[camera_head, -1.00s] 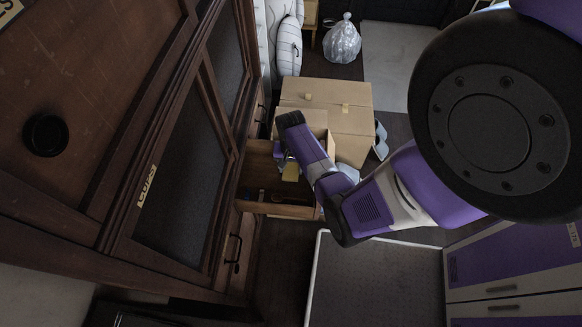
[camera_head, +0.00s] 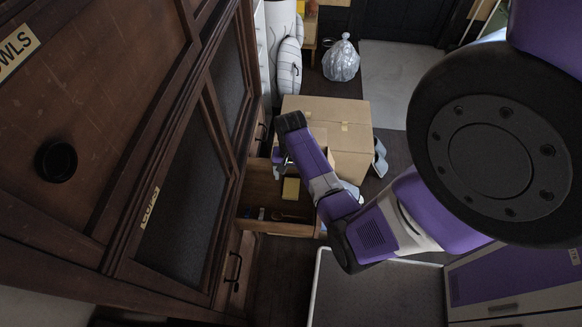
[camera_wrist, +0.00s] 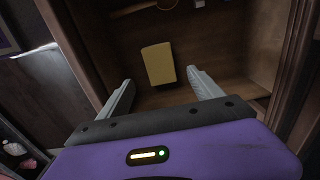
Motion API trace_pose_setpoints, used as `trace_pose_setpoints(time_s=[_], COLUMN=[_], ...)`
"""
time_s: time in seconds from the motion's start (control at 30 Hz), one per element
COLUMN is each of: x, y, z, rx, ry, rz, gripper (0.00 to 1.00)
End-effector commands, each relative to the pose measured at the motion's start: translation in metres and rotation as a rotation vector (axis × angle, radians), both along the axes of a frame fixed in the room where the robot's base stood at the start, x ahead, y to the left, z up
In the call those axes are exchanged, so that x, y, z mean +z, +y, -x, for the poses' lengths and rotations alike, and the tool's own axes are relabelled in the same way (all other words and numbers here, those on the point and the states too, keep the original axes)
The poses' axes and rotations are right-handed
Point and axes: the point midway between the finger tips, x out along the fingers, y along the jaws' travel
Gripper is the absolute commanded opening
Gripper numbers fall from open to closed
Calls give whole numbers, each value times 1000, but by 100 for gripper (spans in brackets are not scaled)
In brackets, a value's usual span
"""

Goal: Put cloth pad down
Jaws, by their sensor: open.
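A yellow cloth pad (camera_head: 290,189) lies in the open wooden drawer (camera_head: 276,227) of the dark cabinet. In the wrist view the pad (camera_wrist: 158,63) rests flat on the drawer's bottom. My gripper (camera_wrist: 160,82) is open and empty above the drawer. Its two grey fingers are spread, and the pad shows beyond them, between their tips, apart from both. In the head view my wrist hides most of the fingers and part of the drawer.
Small items (camera_head: 262,214) lie along the drawer's front part. Cardboard boxes (camera_head: 345,112) stand just behind the drawer. A black bowl (camera_head: 56,160) is on the cabinet at left. A clear bag (camera_head: 341,60) stands on the floor farther back.

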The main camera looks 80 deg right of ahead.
Motion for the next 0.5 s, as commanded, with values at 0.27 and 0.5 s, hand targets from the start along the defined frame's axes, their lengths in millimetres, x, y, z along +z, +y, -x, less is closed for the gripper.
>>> trace_pose_setpoints(time_s=[0.27,0.5], x=[38,29], y=[0,23], z=[0,0], rx=[1,92], ry=[0,-24], rz=[0,65], gripper=[75,75])
